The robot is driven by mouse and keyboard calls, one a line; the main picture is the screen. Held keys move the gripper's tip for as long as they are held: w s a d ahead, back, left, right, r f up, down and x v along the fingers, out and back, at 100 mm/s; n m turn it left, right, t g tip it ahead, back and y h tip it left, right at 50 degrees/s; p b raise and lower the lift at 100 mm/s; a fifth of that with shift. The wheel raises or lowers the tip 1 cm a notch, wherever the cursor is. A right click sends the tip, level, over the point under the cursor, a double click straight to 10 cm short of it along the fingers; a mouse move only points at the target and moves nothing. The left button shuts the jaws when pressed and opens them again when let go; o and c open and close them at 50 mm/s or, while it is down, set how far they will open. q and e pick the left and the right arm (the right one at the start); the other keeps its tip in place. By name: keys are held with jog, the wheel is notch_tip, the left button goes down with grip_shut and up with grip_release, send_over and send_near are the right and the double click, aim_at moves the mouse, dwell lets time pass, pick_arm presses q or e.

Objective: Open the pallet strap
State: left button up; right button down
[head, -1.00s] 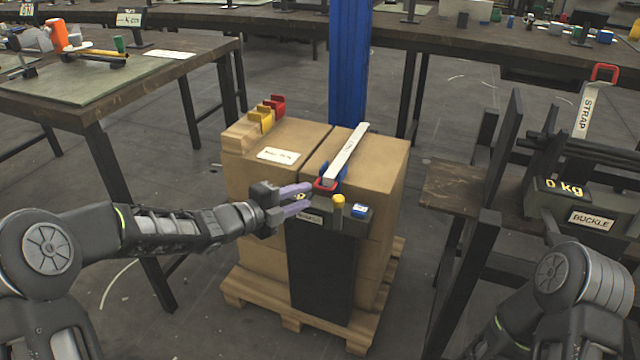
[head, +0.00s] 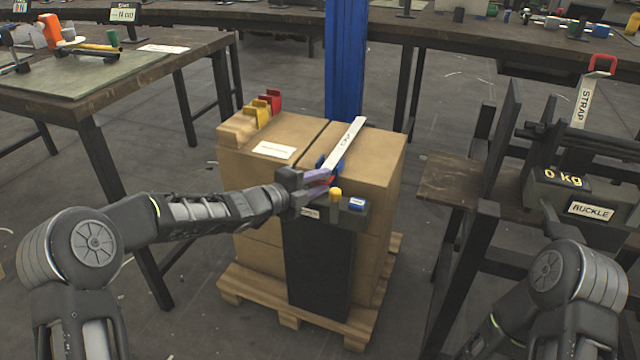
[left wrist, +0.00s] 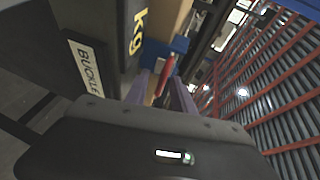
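The pallet strap's white labelled arm (head: 343,145) lies sloping over the top of the cartons, with a red handle at its near end, largely hidden by my fingers. In the left wrist view the red handle (left wrist: 165,72) shows between the two fingers, with a gap visible; firm contact cannot be seen. My right gripper is out of view.
The cartons (head: 380,180) stand on a wooden pallet (head: 268,300) by a blue post (head: 345,60). Yellow and red clips (head: 268,102) sit on the left carton. A bench (head: 120,85) is at left. A strap stand with a "BUCKLE" label (head: 590,211) is at right.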

pick_arm(q)
grip_shut()
jog(key=shift+f, duration=0.1)
